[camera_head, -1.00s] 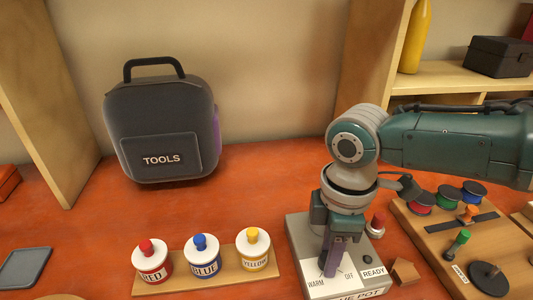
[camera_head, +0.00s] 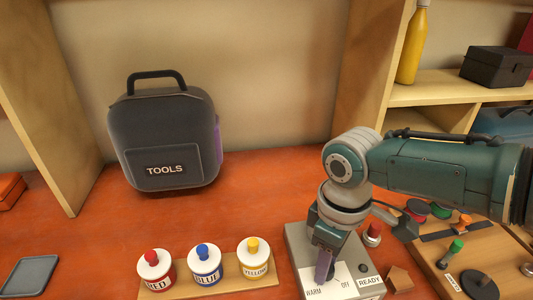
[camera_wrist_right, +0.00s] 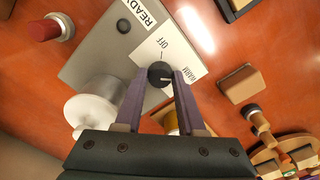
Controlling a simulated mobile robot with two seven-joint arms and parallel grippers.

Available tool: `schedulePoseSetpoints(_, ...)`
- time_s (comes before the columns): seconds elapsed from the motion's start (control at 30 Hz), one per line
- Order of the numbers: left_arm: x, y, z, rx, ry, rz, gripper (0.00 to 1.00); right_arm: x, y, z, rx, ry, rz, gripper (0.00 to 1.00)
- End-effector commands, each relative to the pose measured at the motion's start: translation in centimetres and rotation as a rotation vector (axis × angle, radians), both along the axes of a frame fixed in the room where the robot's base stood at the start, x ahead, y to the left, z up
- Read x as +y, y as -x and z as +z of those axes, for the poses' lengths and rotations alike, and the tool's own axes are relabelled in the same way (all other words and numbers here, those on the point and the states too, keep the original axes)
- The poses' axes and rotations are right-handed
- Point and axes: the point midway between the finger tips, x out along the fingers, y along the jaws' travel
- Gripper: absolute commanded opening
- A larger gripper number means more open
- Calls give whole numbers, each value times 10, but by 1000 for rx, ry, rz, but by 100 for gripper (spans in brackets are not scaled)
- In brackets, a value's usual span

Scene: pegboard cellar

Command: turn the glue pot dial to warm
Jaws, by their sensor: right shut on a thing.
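The glue pot's grey box (camera_head: 300,245) stands on the orange bench with a white label plate marked WARM and OFF. It also shows in the wrist view (camera_wrist_right: 100,60). My right gripper (camera_head: 323,272) points down over the front of the box. In the wrist view its purple fingers (camera_wrist_right: 161,80) are shut on the small black dial (camera_wrist_right: 159,72). A white mark on the dial appears to point toward the WARM side rather than OFF. In the head view the gripper mostly hides the dial. My left gripper is not in view.
Red, blue and yellow pots (camera_head: 205,265) stand on a wooden strip left of the box. A red-topped button (camera_head: 372,234) is behind its right side. A wooden board (camera_head: 465,250) with spools and pegs is right. A tool bag (camera_head: 165,140) stands behind.

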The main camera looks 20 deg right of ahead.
Motion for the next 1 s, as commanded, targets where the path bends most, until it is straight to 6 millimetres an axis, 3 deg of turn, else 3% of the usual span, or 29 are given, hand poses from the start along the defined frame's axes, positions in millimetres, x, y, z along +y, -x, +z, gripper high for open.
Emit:
schedulePoseSetpoints(0.33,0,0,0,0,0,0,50,1,0,0,1,-2,-5,0)
schedulePoseSetpoints(0.37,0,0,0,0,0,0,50,1,0,0,1,-2,-5,40)
schedulePoseSetpoints(0.6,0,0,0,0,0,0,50,0,0,0,0,-1,-3,66)
schedulePoseSetpoints(0.87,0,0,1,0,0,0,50,0,0,1,0,-1,-3,68)
schedulePoseSetpoints(1.0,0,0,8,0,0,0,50,0,-1,14,-2,-2,-3,68)
